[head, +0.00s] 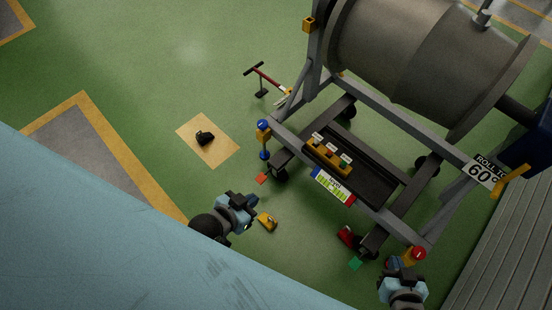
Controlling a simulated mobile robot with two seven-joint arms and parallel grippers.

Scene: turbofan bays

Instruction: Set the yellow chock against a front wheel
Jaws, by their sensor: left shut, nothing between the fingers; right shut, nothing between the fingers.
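The yellow chock (268,222) lies on the green floor in front of the engine stand. One front wheel (280,174) of the stand is up and slightly right of the chock, with clear floor between them. The other front wheel (368,252) is at the stand's near right corner. A red chock (346,235) sits close beside that wheel; I cannot tell if they touch. My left gripper (249,222) is shut and empty, just left of the yellow chock. My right gripper (396,263) is shut and empty, near the stand's right front corner post.
The stand (385,216) carries a large grey engine (420,60). A tray of small parts (330,155) sits on its frame. An orange-red square (262,178) and a green square (355,264) lie by the front wheels. A black object (205,138) rests on a tan mat (222,150).

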